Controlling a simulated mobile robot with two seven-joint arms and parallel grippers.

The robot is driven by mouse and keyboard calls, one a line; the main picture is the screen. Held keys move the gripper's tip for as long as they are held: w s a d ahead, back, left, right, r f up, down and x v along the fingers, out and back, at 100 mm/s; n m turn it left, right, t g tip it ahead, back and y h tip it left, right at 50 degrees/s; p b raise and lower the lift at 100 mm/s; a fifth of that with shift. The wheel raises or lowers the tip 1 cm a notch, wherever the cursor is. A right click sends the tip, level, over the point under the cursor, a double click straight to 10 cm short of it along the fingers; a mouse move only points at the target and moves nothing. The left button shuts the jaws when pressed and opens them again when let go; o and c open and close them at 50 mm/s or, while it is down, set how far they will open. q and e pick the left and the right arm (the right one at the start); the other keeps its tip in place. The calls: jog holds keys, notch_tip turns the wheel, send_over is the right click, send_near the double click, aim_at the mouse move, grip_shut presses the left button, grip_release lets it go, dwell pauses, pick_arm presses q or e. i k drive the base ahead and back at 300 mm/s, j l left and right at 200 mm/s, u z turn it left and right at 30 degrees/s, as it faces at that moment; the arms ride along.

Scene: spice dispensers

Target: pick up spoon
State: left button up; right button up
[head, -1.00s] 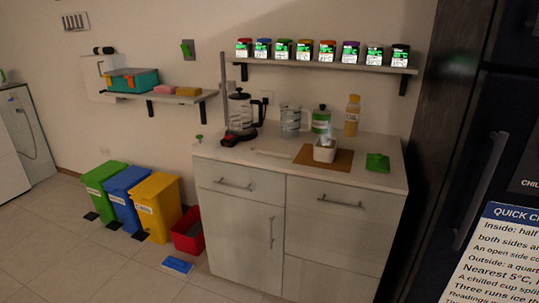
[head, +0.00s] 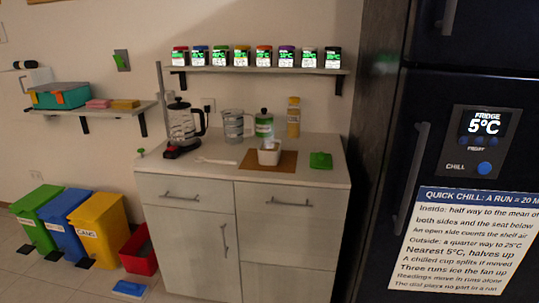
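A thin pale utensil, which looks like the spoon (head: 215,161), lies flat on the counter top in front of the clear jug. It is too small to make out its exact shape. A small white tub (head: 269,156) stands on a brown board (head: 288,161) to its right, with something pale in its opening that I cannot identify. Neither of my grippers shows in the head view.
The counter (head: 170,181) also holds a glass press (head: 182,126), a clear jug (head: 233,126), a green-labelled jar (head: 264,124), a yellow bottle (head: 293,117) and a green item (head: 320,160). Spice jars (head: 263,56) line the shelf above. A dark fridge (head: 420,130) stands right.

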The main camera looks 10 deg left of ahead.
aim_at(199, 159)
jog(key=i+j+z, duration=0.25)
jog(key=j, duration=0.3)
jog(key=i+j+z, duration=0.3)
jog(key=j, duration=0.35)
